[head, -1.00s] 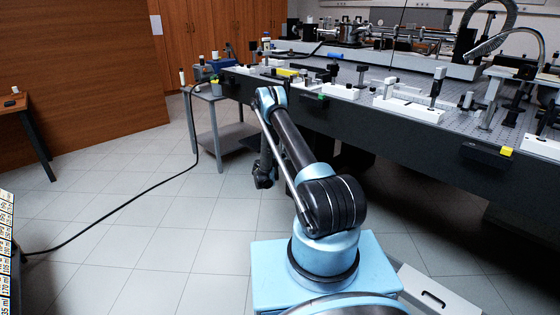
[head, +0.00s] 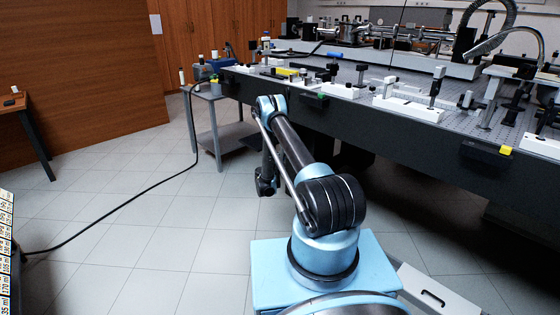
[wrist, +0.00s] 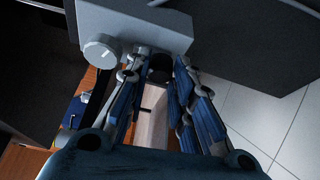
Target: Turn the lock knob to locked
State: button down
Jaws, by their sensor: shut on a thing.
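In the wrist view, my gripper (wrist: 160,66) has its two blue fingers closed in around a dark round knob (wrist: 160,73). The knob sits at the lower edge of a light grey box (wrist: 135,22). A larger white round knob (wrist: 101,51) is on the same box, to the left of my fingers and apart from them. I see no readable mark on either knob that tells its setting. In the head view, my gripper cannot be made out beyond my arm.
A long optical table (head: 390,135) with many mounted parts runs along the right. A small grey side table (head: 228,138) stands beyond my arm. A black cable (head: 130,204) lies across the tiled floor. The floor to the left is mostly clear.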

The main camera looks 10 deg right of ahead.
jog(key=shift+s+d+f, duration=0.1)
jog(key=shift+d, duration=0.05)
jog(key=c, duration=1.4)
grip_release()
jog(key=shift+c, duration=0.2)
jog(key=shift+o, duration=0.2)
